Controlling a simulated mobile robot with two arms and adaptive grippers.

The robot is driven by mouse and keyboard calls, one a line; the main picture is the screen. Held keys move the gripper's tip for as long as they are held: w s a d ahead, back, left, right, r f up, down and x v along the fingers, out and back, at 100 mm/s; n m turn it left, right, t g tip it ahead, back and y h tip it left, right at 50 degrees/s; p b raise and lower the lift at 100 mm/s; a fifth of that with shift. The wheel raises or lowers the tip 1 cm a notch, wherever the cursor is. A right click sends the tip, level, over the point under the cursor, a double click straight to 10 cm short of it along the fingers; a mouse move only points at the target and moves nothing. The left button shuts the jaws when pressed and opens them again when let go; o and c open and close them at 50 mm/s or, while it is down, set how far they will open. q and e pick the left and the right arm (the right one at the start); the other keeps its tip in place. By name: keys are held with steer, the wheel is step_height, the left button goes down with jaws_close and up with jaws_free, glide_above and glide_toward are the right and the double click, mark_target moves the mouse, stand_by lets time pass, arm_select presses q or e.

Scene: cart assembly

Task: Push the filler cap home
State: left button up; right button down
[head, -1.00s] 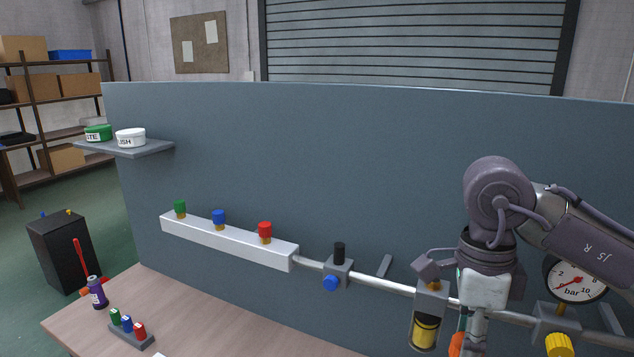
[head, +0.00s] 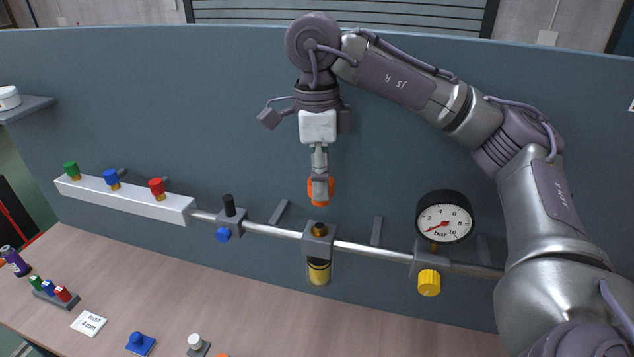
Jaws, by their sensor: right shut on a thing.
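My right gripper (head: 320,184) is shut on the orange filler cap (head: 317,197), whose edges show on both sides of the fingers. It holds the cap in the air above the lubricator unit (head: 318,254) on the pipe. A brass filler neck (head: 319,229) stands uncovered on top of the unit, with a visible gap between it and the cap. A bowl with yellow liquid (head: 319,272) hangs below the unit. My left gripper is not in view.
A pressure gauge (head: 444,217) and a yellow knob (head: 429,283) are to the right on the pipe. A white manifold (head: 125,198) carries green, blue and red caps. Small parts lie on the bench (head: 255,307).

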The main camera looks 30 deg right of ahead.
steer(key=shift+a, duration=0.35)
steer(key=shift+d+f+b, duration=0.2)
steer(key=shift+f+b, duration=0.25)
steer(key=shift+f, duration=0.2)
step_height(320, 180, down, 2)
steer(key=shift+f+b, duration=0.25)
steer(key=shift+b, duration=0.75)
steer(key=shift+f+b, duration=0.4)
steer(key=shift+f, duration=0.05)
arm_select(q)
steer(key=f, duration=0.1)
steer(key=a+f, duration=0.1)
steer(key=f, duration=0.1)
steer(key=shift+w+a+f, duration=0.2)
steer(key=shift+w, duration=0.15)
arm_select(e)
steer(key=shift+r, duration=0.15)
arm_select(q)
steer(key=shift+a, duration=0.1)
arm_select(e)
steer(key=shift+s, duration=0.1)
arm_select(q)
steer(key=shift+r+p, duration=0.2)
steer(key=shift+p, duration=0.15)
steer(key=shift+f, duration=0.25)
arm_select(e)
steer(key=shift+f, duration=0.25)
